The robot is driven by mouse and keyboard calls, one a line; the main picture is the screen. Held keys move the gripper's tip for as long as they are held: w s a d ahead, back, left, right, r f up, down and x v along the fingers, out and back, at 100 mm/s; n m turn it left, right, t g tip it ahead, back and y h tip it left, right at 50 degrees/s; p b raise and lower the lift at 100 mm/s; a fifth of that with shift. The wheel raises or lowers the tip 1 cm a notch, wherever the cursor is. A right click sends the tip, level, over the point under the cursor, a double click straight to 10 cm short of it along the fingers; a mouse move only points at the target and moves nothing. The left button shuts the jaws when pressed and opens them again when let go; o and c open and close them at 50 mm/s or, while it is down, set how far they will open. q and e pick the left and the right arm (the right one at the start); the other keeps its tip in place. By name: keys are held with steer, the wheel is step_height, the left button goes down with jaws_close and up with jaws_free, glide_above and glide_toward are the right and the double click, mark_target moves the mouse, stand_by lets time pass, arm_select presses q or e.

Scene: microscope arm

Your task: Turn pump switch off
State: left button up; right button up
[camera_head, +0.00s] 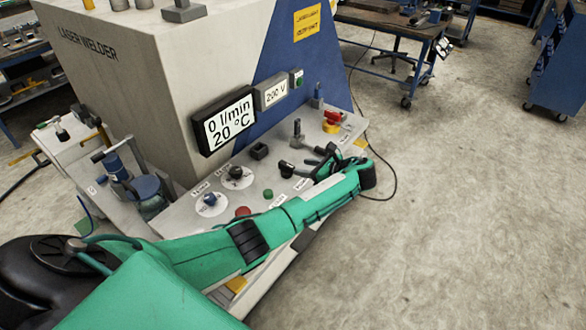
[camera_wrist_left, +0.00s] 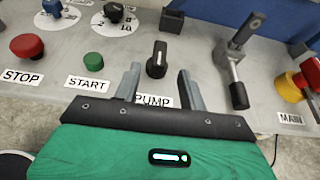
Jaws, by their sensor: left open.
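The pump switch is a black rotary knob (camera_wrist_left: 157,59) on the sloping panel, above the PUMP label (camera_wrist_left: 153,101) in the left wrist view. Its grip stands roughly upright in that picture. In the head view the knob (camera_head: 287,168) shows just left of my left gripper (camera_head: 312,164). In the wrist view my left gripper (camera_wrist_left: 158,82) is open, its grey fingers apart on either side of the knob's near side, with nothing between them. Contact with the knob cannot be told. My right gripper is not in view.
A lever (camera_wrist_left: 238,65) stands right of the knob, with the red and yellow MAIN switch (camera_wrist_left: 299,82) farther right. The green START button (camera_wrist_left: 93,60) and red STOP button (camera_wrist_left: 27,47) lie left. A display (camera_head: 229,121) reads 0 l/min and 20 °C.

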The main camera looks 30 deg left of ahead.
arm_select(q)
steer(key=v, duration=0.5)
steer(key=shift+d+r+b, duration=0.15)
steer(key=shift+b, duration=0.25)
